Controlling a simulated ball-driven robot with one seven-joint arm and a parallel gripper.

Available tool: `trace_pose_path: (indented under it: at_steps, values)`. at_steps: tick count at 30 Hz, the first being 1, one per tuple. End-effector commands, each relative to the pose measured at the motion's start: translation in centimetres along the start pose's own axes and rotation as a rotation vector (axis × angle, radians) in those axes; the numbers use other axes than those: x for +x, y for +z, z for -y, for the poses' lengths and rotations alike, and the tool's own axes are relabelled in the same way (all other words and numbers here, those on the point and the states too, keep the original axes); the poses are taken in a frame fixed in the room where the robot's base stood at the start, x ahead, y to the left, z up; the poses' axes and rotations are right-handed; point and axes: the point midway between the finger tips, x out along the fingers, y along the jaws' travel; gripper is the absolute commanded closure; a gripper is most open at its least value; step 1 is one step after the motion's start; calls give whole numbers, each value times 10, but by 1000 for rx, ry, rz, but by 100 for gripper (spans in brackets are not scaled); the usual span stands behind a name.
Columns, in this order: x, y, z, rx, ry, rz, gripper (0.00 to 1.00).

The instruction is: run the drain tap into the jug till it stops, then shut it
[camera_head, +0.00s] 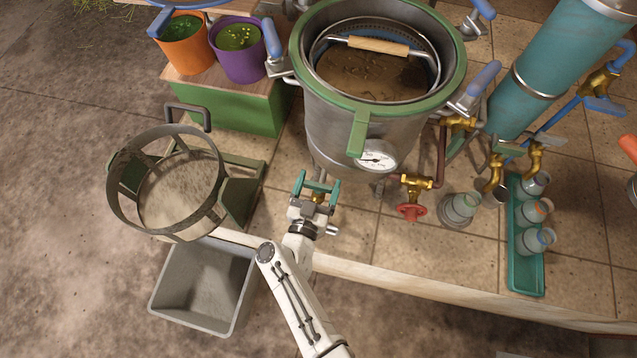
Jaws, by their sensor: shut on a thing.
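The large steel still pot (350,125) with a green rim stands open on the tiled worktop, with brown liquid and bits inside. My gripper (318,187), with teal fingers, is at the front foot of the pot. It is shut on a small brass fitting, seemingly the drain tap (319,197), which the fingers mostly hide. I cannot tell how the tap is turned, and no stream shows. No vessel is clearly identifiable as the jug. A grey bin (232,290) stands below the worktop edge, left of my arm.
A round framed vessel with a handle (212,195) stands left of my gripper. A red-handled brass valve (412,210), a metal beaker (462,207) and a teal tray (524,275) of small cups are to the right. Orange (183,50) and purple (240,62) pots stand behind.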

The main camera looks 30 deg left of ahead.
Motion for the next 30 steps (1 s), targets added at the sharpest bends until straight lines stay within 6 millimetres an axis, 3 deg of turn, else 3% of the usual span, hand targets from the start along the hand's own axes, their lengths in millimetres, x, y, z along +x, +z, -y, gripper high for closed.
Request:
trace_pose_path:
  at_steps: [4,5,9,19,30]
  values:
    - [-1,0,2,1,-6,0,45]
    - [-1,0,2,2,-6,0,12]
    - [-1,0,2,1,-6,0,0]
    - [-8,0,1,2,-5,0,0]
    - [-75,0,2,2,-9,1,0]
